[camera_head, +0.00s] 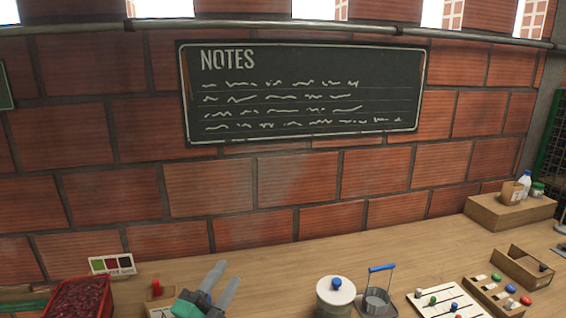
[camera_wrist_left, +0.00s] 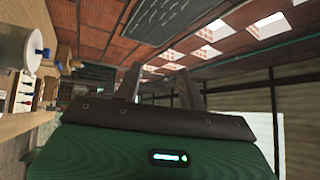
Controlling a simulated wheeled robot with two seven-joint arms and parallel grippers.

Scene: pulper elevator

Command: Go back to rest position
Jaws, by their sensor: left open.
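My left gripper (camera_head: 222,286) comes in at the bottom of the head view, left of centre, with its two grey fingers apart and pointing up and to the right. It is raised in front of the wooden bench and appears empty. The left wrist view shows its two fingers (camera_wrist_left: 160,88) spread, with nothing between them. My right gripper does not show in either view.
A red crate of dark red cherries (camera_head: 80,298) stands at the left. A white pot with a blue knob (camera_head: 336,298), a blue-handled basket (camera_head: 377,300) and boards with coloured knobs (camera_head: 446,304) stand to the right. A brick wall (camera_head: 210,190) rises behind.

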